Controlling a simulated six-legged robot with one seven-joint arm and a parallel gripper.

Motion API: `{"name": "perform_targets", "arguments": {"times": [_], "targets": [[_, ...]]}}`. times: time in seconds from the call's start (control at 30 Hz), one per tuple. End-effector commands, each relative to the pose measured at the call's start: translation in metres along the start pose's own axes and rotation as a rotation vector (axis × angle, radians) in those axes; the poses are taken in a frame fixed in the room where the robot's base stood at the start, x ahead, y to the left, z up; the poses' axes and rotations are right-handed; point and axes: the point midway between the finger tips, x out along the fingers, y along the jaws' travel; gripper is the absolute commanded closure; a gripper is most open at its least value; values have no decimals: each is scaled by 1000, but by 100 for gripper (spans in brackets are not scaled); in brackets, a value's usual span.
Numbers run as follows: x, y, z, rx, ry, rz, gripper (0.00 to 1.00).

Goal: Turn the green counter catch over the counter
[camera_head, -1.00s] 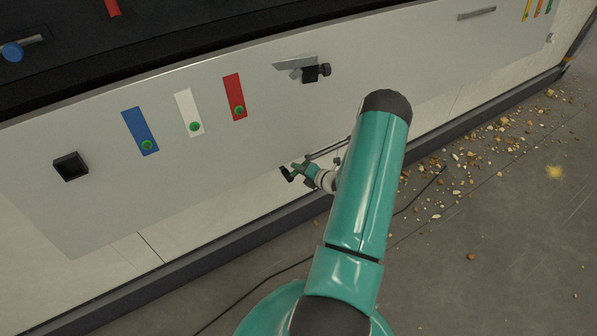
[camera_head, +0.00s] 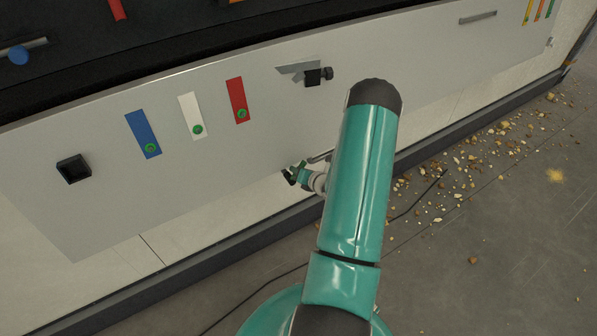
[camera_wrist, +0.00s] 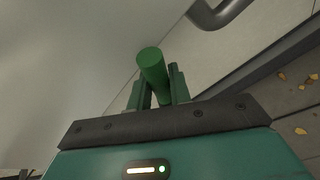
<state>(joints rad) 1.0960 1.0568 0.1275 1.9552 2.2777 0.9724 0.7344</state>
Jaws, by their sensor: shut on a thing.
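The green catch (camera_wrist: 153,68) shows in the wrist view as a round green bar standing between the two dark green fingers of my gripper (camera_wrist: 160,90). The fingers are shut on it, and its rounded end sticks out beyond them. In the head view my gripper (camera_head: 290,174) is small and sits at the lower edge of the large pale grey panel (camera_head: 215,165), right of centre. The catch cannot be told apart from the fingers there. My arm hides the area to the right of the gripper.
Blue (camera_head: 142,130), white (camera_head: 190,110) and red (camera_head: 235,92) strips with green knobs sit on the panel. A black square fitting (camera_head: 73,169) and a dark latch (camera_head: 318,76) stick out from it. Rubble (camera_head: 470,165) and a cable (camera_head: 255,291) lie on the floor.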

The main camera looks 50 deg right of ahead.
Motion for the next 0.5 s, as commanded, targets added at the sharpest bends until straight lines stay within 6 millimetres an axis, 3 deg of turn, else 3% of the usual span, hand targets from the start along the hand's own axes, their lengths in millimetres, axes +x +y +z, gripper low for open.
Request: {"name": "perform_targets", "arguments": {"times": [0.17,0.2,0.3,0.5], "targets": [[0,0,0,2,0,2,100],[0,1,0,2,0,2,76],[0,0,0,2,0,2,59],[1,2,0,1,-1,4,59]]}}
